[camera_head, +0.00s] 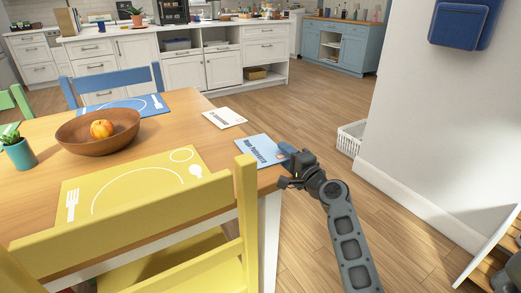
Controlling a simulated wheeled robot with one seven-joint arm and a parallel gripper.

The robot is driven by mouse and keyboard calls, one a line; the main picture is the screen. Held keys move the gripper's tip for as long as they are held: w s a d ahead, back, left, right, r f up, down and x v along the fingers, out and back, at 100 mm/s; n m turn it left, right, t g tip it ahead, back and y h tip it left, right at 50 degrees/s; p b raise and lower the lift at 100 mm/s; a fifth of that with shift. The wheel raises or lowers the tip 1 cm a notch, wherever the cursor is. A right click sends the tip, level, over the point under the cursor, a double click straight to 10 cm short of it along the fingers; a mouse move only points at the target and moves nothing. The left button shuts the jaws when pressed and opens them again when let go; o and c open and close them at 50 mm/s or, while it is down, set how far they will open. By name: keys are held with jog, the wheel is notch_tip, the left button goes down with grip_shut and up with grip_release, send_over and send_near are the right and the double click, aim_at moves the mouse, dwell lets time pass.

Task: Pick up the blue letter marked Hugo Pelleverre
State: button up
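The blue letter (258,151) lies at the right edge of the wooden table, with dark printed writing across it. Its right end reaches my gripper (285,160). My gripper is dark and comes in from the right, level with the table edge. Its fingers are small and partly hidden by its own body. I cannot tell whether they are open, or closed on the letter's edge. A white letter (226,117) with dark writing lies farther back on the table, apart from the blue one.
The wooden table (190,109) holds a brown bowl (75,142) with fruit, a yellow placemat (140,178) and a blue placemat (118,107). A yellow chair (247,208) stands in front. A white basket (350,138) sits by the right wall. Floor right of the table is clear.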

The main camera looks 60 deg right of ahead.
jog(key=shift+w+d, duration=0.35)
jog(key=shift+w, duration=0.2)
jog(key=shift+c, duration=0.4)
grip_shut()
